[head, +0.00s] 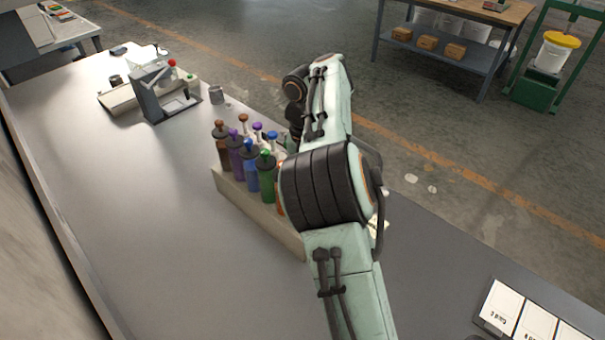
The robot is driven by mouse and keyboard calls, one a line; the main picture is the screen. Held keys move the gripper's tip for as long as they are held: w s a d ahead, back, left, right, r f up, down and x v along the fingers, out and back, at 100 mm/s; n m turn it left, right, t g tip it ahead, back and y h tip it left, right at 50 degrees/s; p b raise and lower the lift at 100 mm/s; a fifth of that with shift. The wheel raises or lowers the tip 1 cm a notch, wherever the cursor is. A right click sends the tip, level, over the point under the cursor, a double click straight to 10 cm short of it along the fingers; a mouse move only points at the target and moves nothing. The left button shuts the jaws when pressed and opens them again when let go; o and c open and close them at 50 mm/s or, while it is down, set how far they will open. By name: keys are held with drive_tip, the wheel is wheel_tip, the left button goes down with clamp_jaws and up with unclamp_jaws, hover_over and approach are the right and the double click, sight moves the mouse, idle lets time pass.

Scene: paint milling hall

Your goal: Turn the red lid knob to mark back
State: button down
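A small red knob (172,63) shows at the far left part of the bench, just above and behind a grey frame-like stand (150,102). What the knob sits on is mostly hidden by the stand, and no marks can be read at this size. My arm reaches across the middle of the view, well to the right of the knob. A dark part at its far end (295,116) points down behind the bottles; its fingers cannot be made out, so its opening is hidden.
A pale rack (255,212) of several coloured bottles stands beside my arm. Labelled cards (500,306) lie at the lower right. The bench (130,210) left of the rack is clear.

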drive_tip(key=shift+f, duration=0.1)
idle(0.3)
drive_tip(key=c, duration=0.9)
unclamp_jaws()
drive_tip(key=shift+r, duration=6.05)
